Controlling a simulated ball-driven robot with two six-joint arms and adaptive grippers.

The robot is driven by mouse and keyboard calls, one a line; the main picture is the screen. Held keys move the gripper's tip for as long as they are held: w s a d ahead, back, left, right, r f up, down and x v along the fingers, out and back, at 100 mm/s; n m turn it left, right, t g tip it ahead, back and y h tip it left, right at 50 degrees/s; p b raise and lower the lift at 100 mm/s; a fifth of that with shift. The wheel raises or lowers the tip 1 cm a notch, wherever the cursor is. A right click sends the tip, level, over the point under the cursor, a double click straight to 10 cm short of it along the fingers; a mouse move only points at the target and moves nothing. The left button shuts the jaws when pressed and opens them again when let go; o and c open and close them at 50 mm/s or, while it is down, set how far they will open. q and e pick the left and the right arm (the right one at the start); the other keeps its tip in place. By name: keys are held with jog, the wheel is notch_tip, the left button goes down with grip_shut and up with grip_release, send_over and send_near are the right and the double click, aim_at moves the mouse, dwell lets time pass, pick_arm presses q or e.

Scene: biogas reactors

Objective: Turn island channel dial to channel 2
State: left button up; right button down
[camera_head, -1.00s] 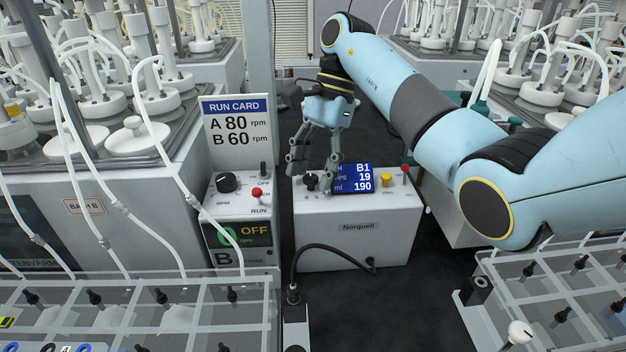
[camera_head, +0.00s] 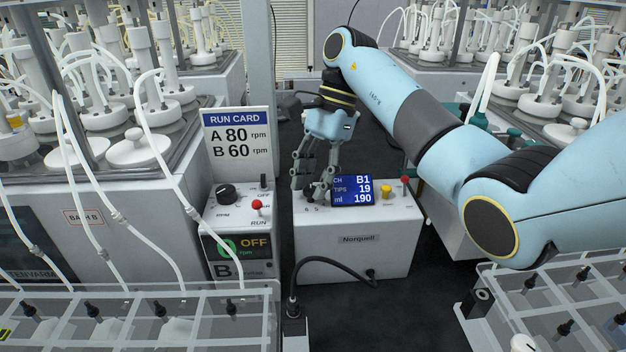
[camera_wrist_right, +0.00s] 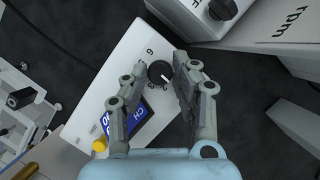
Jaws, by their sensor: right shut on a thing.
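The channel dial (camera_wrist_right: 158,72) is a small round black knob with a white pointer mark on the top of the white Norquell unit (camera_head: 340,258). The numeral 6 shows beside it in the wrist view; other marks are partly hidden. My right gripper (camera_head: 313,190) is down at the unit's left end, with its two grey fingers on either side of the dial, shut on it. The fingers also show in the right wrist view (camera_wrist_right: 160,68). In the head view they mostly hide the dial. The blue display (camera_head: 352,190) reads CH B1, TIPS 19, ml 190. My left gripper is not in view.
A yellow button (camera_head: 386,188) and a red-tipped lever (camera_head: 405,181) are on the unit's right. A pump box (camera_head: 238,222) with a black knob and red-tipped switch stands close on the left, before the run card (camera_head: 237,142). Clear tube racks fill the front corners.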

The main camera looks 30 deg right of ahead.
jog(key=m, duration=0.1)
jog(key=m+t+b, duration=0.1)
jog(key=m, duration=0.1)
jog(key=shift+s+f+m, duration=0.15)
jog(key=shift+m, duration=0.15)
jog(key=shift+s+m+t, duration=0.1)
jog(key=shift+m+t, duration=0.7)
jog(key=shift+m, duration=0.9)
jog(key=shift+b, duration=0.3)
jog(key=c, duration=1.1)
grip_release()
jog(key=shift+d, duration=0.1)
jog(key=shift+o, duration=0.2)
jog(key=shift+r, duration=0.3)
jog(key=v, duration=0.7)
jog(key=shift+s, duration=0.1)
